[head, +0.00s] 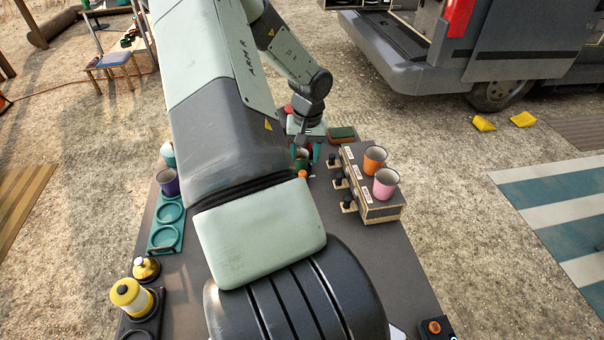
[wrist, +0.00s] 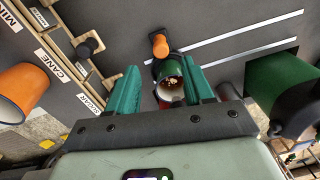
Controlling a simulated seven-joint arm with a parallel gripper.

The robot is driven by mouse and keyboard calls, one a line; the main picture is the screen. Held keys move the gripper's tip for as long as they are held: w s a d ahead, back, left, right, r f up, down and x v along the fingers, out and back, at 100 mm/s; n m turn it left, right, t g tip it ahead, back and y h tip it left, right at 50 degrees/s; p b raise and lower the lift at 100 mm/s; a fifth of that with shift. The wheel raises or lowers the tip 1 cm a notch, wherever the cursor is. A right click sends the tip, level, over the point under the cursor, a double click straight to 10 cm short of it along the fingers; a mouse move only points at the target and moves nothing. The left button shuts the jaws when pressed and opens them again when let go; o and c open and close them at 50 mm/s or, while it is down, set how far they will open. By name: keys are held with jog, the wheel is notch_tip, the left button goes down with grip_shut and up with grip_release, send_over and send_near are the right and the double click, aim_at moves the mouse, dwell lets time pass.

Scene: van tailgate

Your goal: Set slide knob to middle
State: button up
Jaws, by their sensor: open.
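A box (head: 375,209) with a row of labels and several black knobs (head: 340,183) on its left side stands right of my arm. A black knob (wrist: 89,47) shows beside the labels in the wrist view. I cannot tell which knob is the slide knob. My gripper (head: 305,152) is open, beyond the box's far left corner; its teal fingers (wrist: 160,75) show in the wrist view. Nothing appears gripped.
An orange cup (head: 375,159) and a pink cup (head: 386,182) stand on the box. A dark green object (wrist: 272,85) is right of my fingers.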

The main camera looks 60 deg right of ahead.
notch_tip(320, 180, down, 8)
jog(key=shift+w+a+f, duration=0.15)
dwell(0.3)
grip_shut()
